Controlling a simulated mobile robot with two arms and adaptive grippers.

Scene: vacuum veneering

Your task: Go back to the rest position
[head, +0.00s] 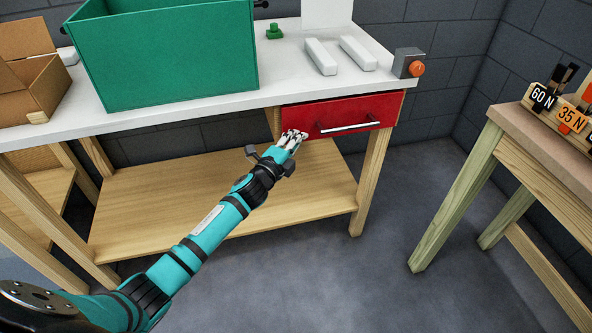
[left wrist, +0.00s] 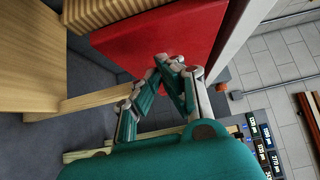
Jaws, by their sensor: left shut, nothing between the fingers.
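My left arm reaches up from the lower left in the head view. Its left gripper (head: 292,138) is shut and empty, close to the left part of the red drawer front (head: 355,108). In the left wrist view the gripper's fingertips (left wrist: 168,62) meet in front of the red drawer (left wrist: 160,35). I cannot tell whether they touch it. The drawer looks closed under the white tabletop, and its metal handle (head: 350,127) lies to the right of the fingers. My right gripper is not in either view.
The white workbench (head: 200,110) holds a green bin (head: 165,50), a cardboard box (head: 30,85), two white bars (head: 320,56) and a grey box with an orange knob (head: 417,68). A wooden shelf (head: 230,190) lies below. A second table (head: 520,135) stands right; floor between is clear.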

